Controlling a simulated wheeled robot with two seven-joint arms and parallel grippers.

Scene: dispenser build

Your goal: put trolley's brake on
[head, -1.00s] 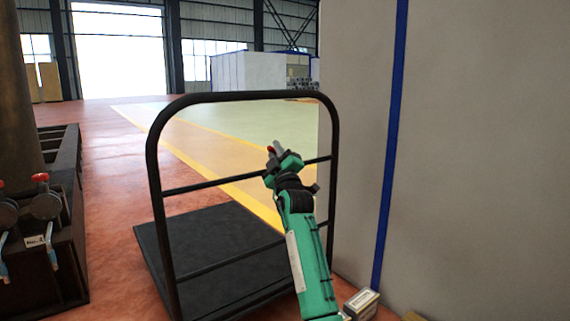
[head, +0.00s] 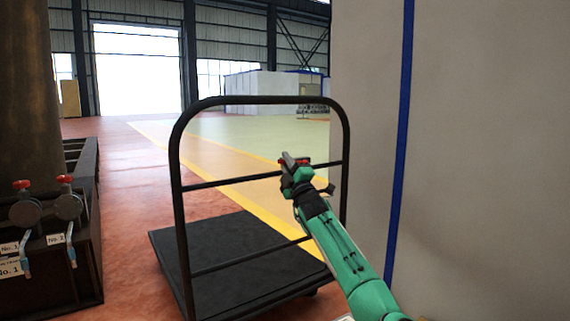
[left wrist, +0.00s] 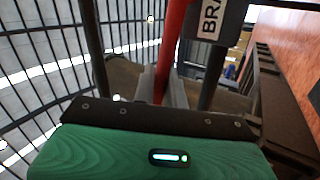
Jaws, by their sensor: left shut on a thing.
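The trolley is a black flat platform (head: 215,260) with a tall black tube handle frame (head: 265,101) at its near end. My left gripper (head: 289,160) is at the frame's upper crossbar, towards its right side. A small red part (head: 305,162) shows beside its fingers. In the left wrist view a red lever (left wrist: 174,45) runs between the fingers of my left gripper (left wrist: 163,90), which are shut on it. The lever's lower end is hidden. My right gripper is out of view.
A large grey wall panel (head: 460,160) with a blue stripe stands close on the right. A dark bench (head: 60,275) with red-knobbed valves is on the left. Red floor between bench and trolley is clear, with open floor beyond.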

